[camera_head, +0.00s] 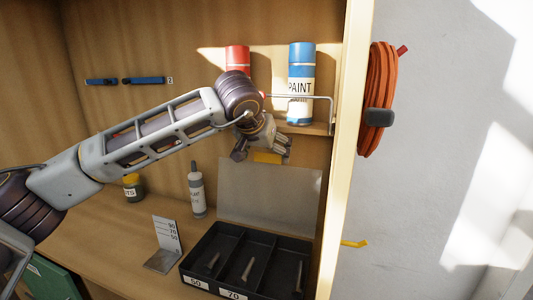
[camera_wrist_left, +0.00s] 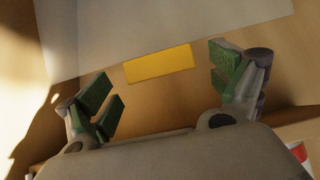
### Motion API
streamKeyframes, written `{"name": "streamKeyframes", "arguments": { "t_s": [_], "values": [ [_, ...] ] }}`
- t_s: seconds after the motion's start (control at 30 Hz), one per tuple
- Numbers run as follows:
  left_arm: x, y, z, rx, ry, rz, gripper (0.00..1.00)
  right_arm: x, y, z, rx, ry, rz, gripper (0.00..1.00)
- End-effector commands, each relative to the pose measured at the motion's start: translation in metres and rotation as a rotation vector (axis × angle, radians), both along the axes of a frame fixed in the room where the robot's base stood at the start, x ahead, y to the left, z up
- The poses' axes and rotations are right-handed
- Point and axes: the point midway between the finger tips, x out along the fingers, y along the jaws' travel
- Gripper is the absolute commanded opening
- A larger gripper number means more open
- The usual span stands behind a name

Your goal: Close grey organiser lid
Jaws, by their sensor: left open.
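The organiser (camera_head: 190,262) is a dark open box with compartments holding several bolts or screws, at the lower right of the head view. Its grey lid (camera_head: 265,195) stands raised at the box's back edge, fully open. A yellow tab (camera_head: 268,157) sits at the lid's upper edge. My left gripper (camera_head: 262,152) is at that upper edge, open and empty. In the left wrist view the yellow tab (camera_wrist_left: 158,63) lies between and beyond the spread green-padded fingers, with the grey lid (camera_wrist_left: 150,22) above it. I cannot tell whether a finger touches the lid. My right gripper is not in view.
A label stand (camera_head: 167,237) and a dropper bottle (camera_head: 197,190) stand left of the box. A shelf above holds a blue paint can (camera_head: 301,85) and a red can (camera_head: 238,58) behind a wire rail. The cabinet's side panel (camera_head: 345,140) is close on the right.

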Motion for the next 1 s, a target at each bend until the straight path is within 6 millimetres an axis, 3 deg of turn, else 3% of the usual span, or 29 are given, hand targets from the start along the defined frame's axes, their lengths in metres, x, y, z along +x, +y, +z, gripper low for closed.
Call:
{"name": "streamKeyframes", "arguments": {
  "t_s": [0.47, 0.9, 1.0],
  "values": [
    [0.006, -0.0016, -0.0068, 0.001, 0.001, 0.001, 0.93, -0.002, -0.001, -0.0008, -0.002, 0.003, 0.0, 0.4],
    [0.0059, -0.0015, -0.0065, 0.001, 0.0, 0.001, 0.36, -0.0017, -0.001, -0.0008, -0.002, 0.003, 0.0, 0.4],
    [0.0059, -0.0015, -0.0065, 0.001, 0.0, 0.001, 0.28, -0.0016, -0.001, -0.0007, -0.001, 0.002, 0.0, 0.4]
  ]
}}
